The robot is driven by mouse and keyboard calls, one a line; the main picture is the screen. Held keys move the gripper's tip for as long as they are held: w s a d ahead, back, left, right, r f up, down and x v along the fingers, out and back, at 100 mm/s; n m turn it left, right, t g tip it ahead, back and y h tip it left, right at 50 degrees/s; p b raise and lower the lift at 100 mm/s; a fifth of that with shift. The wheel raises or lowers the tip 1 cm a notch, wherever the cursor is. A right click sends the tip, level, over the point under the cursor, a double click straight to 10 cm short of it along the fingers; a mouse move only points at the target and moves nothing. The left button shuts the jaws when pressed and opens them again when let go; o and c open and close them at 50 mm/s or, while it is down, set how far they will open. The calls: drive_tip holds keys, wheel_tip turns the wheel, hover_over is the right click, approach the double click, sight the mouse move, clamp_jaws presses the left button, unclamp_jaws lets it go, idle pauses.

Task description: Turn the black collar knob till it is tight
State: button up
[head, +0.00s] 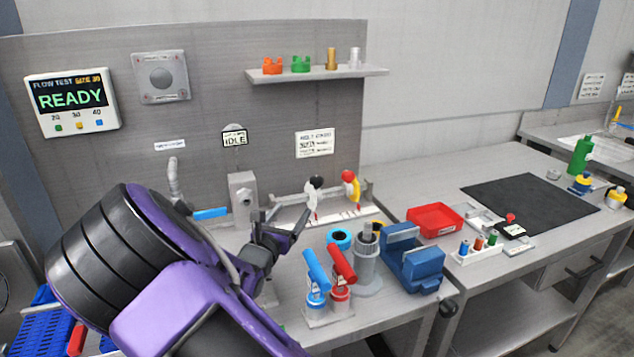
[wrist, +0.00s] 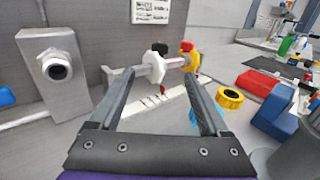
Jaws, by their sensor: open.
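The black collar knob (wrist: 160,47) sits above a white plate-like piece (wrist: 154,66) on a horizontal metal bar. In the head view the black knob (head: 316,182) is at the wall side of the bench, left of a red knob. My gripper (wrist: 160,76) is open and empty. In the wrist view its fingers point toward the knob and white piece, which show between the fingertips. In the head view my gripper (head: 286,218) is below and left of the knob. I see no contact, and the knob's tightness cannot be told.
A red knob (wrist: 187,46) on a yellow piece (wrist: 193,61) stands close right of the black knob. A grey block with a nozzle (wrist: 55,68) is left. Red and blue-handled tools (head: 341,264), a blue vise (head: 412,262) and a red tray (head: 435,219) stand right of my gripper.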

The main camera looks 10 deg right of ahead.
sight(315, 182)
drive_tip(key=x, duration=1.6)
drive_tip(key=shift+w+d+b, duration=0.2)
drive_tip(key=shift+w+b, duration=0.1)
drive_tip(key=shift+w, duration=0.05)
clamp_jaws()
drive_tip(key=shift+d+y+b, duration=0.1)
drive_tip(key=shift+y+b, duration=0.2)
drive_tip(key=shift+b, duration=0.15)
drive_tip(key=shift+s+n+t+y+b, duration=0.1)
drive_tip(key=shift+n+t+y+b, duration=0.45)
drive_tip(key=shift+n+y, duration=0.4)
